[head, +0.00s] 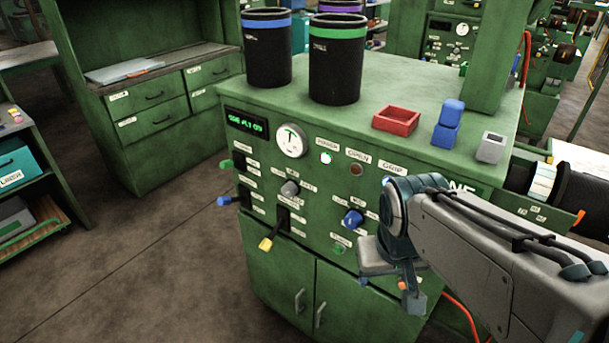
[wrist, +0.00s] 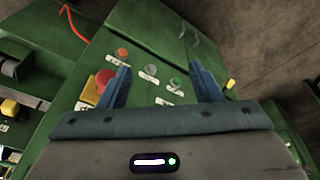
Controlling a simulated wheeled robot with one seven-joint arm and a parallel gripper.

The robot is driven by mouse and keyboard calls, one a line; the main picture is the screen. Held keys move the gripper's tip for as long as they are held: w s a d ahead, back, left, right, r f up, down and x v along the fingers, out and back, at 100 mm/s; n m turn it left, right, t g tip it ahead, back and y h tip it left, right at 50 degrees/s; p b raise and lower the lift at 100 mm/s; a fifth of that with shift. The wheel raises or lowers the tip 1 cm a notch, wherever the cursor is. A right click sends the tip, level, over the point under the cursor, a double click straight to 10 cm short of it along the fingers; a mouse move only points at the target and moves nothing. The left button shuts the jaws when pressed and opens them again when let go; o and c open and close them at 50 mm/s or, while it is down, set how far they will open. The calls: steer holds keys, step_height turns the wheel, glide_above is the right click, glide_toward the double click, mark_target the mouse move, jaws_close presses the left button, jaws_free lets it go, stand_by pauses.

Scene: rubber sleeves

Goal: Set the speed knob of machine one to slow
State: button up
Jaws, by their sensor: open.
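Machine one is a green cabinet (head: 275,245) with a sloped control panel in the head view. The panel has a grey knob (head: 290,188) near its middle and a blue knob (head: 352,218) further right. The small labels around both knobs are too blurred to read, so I cannot tell which is the speed knob or its setting. My gripper (wrist: 163,82) is open and empty, its two blue fingers apart. In the head view it hangs in front of the panel's lower right, right of and below the blue knob. My arm hides the panel's right part.
A yellow-tipped lever (head: 266,243) and a blue-tipped lever (head: 225,200) stick out at left. Black bins, a red tray (head: 396,120) and blue blocks stand on top.

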steer(key=w+f+n+h+b, duration=0.2)
steer(key=w+f+b, duration=0.1)
steer(key=f+b, duration=0.15)
steer(key=n+t+h+b, duration=0.7)
steer(key=t+b, duration=0.5)
steer(key=b, duration=1.1)
glide_toward(286, 193)
steer(key=shift+m+h, duration=0.5)
steer(key=shift+h, duration=0.2)
steer(key=b+x, duration=0.1)
steer(key=x, duration=0.5)
steer(key=b+x, duration=0.1)
steer(key=x, duration=0.2)
steer(key=shift+w+a+f+b, duration=0.25)
steer(key=shift+w+f+b, duration=0.05)
steer(key=shift+w+b, duration=0.05)
steer(key=c, duration=1)
